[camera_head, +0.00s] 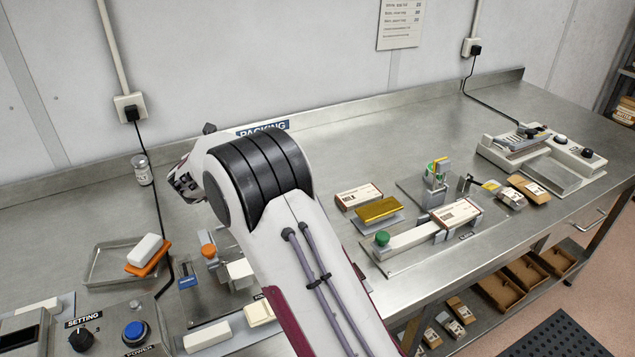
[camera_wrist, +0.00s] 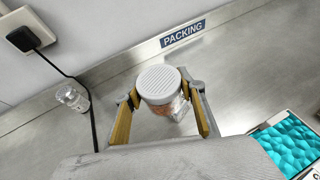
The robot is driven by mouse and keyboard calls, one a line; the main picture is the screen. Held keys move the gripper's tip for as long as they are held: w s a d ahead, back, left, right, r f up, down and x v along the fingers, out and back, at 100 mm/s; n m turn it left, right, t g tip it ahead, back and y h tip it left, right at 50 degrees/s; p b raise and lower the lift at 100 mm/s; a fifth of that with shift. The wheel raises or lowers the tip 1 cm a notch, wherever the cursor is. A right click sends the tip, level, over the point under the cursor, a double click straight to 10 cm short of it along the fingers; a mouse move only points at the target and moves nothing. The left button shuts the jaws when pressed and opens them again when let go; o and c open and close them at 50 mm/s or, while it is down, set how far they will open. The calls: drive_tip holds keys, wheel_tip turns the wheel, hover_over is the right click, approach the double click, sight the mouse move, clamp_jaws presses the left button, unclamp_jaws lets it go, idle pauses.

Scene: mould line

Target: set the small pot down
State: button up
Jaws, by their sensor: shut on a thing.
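The small pot (camera_wrist: 162,88) is a clear jar with a ribbed white lid and something orange-brown inside. In the wrist view, my gripper (camera_wrist: 161,92) is shut on it, one finger on each side. The pot looks upright; its base and its height over the steel bench (camera_wrist: 225,85) cannot be told. In the head view, my gripper (camera_head: 184,184) shows partly at the left end of my arm, near the back of the bench, and the held pot is hidden.
Another clear jar (camera_head: 143,170) stands left by the back, close to a black cable (camera_wrist: 91,110). A shallow tray (camera_head: 105,266) with a white-and-orange block (camera_head: 147,252) lies front left. A box with teal contents (camera_wrist: 288,143) is at right. Bare steel surrounds the pot.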

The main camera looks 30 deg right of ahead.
drive_tip(key=s+d+m+g+h, duration=0.1)
drive_tip(key=s+d+m+h, duration=0.1)
drive_tip(key=d, duration=1.1)
drive_tip(key=s+d+m+g+h, duration=0.1)
drive_tip(key=s+d+m+h, duration=0.1)
drive_tip(key=d, duration=1.2)
drive_tip(key=shift+s+g+h, duration=0.3)
drive_tip(key=shift+s+g, duration=0.1)
drive_tip(key=shift+s, duration=0.25)
drive_tip(key=shift+a+f, duration=0.1)
drive_tip(key=shift+f, duration=3.05)
drive_tip(key=shift+f, duration=0.1)
drive_tip(key=shift+f, duration=1.75)
drive_tip(key=shift+f, duration=0.1)
